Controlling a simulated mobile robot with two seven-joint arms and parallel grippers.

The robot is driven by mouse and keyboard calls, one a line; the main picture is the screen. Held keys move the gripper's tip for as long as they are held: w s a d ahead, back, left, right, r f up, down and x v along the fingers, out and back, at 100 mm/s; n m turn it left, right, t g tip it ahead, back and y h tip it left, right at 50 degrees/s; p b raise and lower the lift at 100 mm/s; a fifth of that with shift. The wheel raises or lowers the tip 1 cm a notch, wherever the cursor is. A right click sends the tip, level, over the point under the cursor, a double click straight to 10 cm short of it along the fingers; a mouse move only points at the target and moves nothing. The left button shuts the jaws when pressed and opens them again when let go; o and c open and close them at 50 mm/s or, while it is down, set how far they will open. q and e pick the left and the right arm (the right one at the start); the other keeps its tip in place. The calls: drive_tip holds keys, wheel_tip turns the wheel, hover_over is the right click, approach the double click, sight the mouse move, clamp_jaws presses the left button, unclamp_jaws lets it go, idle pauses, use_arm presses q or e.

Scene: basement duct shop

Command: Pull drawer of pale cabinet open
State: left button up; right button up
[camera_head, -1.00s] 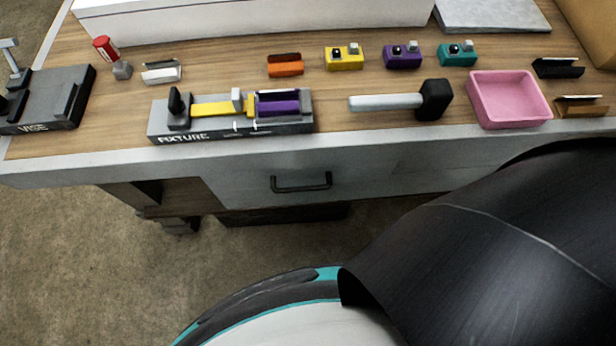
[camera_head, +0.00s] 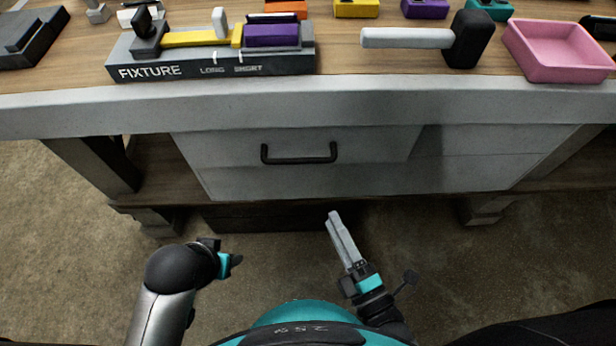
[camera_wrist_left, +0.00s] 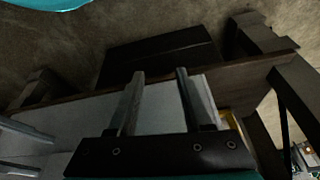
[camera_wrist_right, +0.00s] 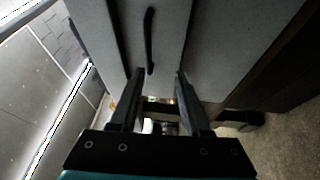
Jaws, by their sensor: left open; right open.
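The pale cabinet (camera_head: 480,170) is under the workbench. Its drawer (camera_head: 215,150) has a pale grey front with a black bar handle (camera_head: 298,158), and it looks shut. My right gripper (camera_head: 335,215) is open and empty, below and slightly right of the handle, apart from it. In the right wrist view, the handle (camera_wrist_right: 149,40) lies beyond the open fingers (camera_wrist_right: 158,75), with nothing between them. My left gripper (camera_wrist_left: 157,74) is open and empty, with pale panels in front of it. In the head view the left arm is low left, its fingers hard to make out.
The bench top (camera_head: 340,60) overhangs the drawer. A wooden shelf (camera_head: 150,180) and bench legs flank the cabinet. The floor in front is clear.

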drive_tip(key=r+n+t, duration=0.1)
drive_tip(key=b, duration=0.2)
approach(303, 159)
drive_tip(key=w, duration=0.3)
use_arm(q)
drive_tip(key=w+d+r+t+h+b, duration=0.1)
drive_tip(key=w+d+r+t+b, duration=0.1)
drive_tip(key=w+d+r+t, duration=0.1)
drive_tip(key=shift+w+d+r+m+t+h, duration=0.15)
drive_tip(key=shift+d+r+m+t+h, duration=0.25)
drive_tip(key=shift+d+r, duration=0.2)
use_arm(e)
drive_tip(key=shift+a+x, duration=0.2)
drive_tip(key=shift+x, duration=1.6)
drive_tip(key=shift+a+x, duration=0.25)
drive_tip(key=shift+x, duration=1.6)
drive_tip(key=shift+s+f, duration=0.1)
drive_tip(key=shift+s, duration=0.1)
clamp_jaws()
